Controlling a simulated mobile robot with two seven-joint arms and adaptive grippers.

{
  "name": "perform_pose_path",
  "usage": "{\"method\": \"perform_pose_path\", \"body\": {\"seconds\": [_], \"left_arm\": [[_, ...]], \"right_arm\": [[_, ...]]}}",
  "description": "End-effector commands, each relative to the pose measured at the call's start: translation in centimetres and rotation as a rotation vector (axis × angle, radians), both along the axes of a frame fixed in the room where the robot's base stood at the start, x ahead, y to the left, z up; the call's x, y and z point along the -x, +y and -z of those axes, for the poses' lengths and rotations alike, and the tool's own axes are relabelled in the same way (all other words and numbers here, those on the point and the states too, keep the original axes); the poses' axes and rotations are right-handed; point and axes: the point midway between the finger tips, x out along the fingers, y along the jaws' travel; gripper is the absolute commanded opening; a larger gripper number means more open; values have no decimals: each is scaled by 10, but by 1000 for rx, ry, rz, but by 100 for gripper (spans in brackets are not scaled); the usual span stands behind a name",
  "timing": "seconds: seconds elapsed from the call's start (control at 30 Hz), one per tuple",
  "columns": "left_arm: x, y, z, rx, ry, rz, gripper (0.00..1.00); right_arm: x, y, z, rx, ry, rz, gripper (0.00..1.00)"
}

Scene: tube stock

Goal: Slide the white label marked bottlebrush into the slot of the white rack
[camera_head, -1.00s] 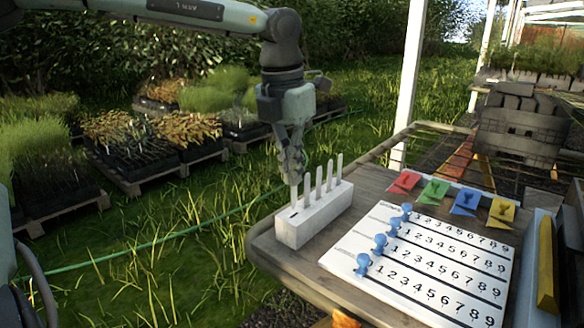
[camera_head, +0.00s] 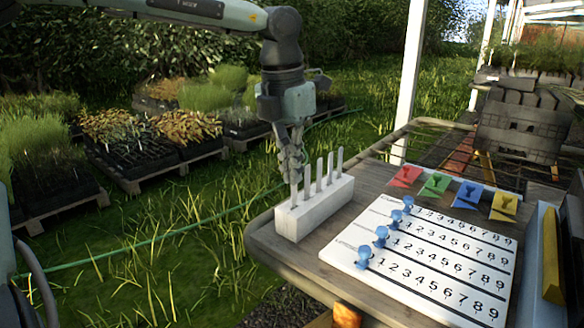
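The white rack (camera_head: 316,212) stands on the left end of the wooden table. Several thin white labels stand upright in it, one of them near its middle (camera_head: 318,176). My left gripper (camera_head: 294,179) is over the rack's near left end, pointing down. It appears shut on a thin white label (camera_head: 294,197), which is upright with its lower end at the rack's top. I cannot tell how deep it sits in the slot, and the writing on it is too small to read. My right gripper is not in view.
A white number board (camera_head: 420,258) with blue pegs (camera_head: 380,236) lies right of the rack. Red, green, blue and yellow tags (camera_head: 435,184) line its far edge. The table (camera_head: 268,246) ends just left of the rack, with grass beyond. A white post (camera_head: 412,85) stands behind.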

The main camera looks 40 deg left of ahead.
Motion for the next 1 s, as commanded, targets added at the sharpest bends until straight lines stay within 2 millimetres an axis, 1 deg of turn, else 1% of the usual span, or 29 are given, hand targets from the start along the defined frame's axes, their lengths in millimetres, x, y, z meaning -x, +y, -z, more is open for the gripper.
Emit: {"method": "perform_pose_path", "body": {"seconds": [0.03, 1.0], "left_arm": [[0, 0, 4, 0, 0, 0, 0], [0, 0, 43, 0, 0, 0, 0]], "right_arm": [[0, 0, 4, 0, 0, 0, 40], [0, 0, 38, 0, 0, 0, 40]]}}
